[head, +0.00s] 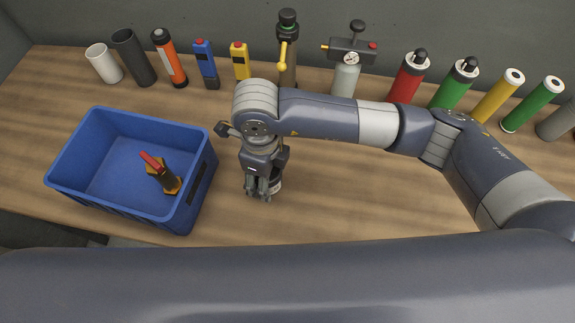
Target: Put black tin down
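My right gripper (259,196) points down over the table, just right of the blue crate, on the arm that comes in from the right. A small cylinder with a pale band (278,185) shows beside and behind its fingers, close to the table top. The gripper hides most of it, so I cannot tell if it is the black tin, if the fingers grip it, or if it touches the table. A dark, plain cylinder (134,58) stands in the back row at the left. My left gripper is not in view.
The blue crate (112,208) holds a dark tool with a red handle and orange parts (166,180). A back row holds a white cylinder (104,64), an orange-red one (170,58), a gauge device (347,72) and several coloured cylinders. The table (340,195) is clear right of the gripper.

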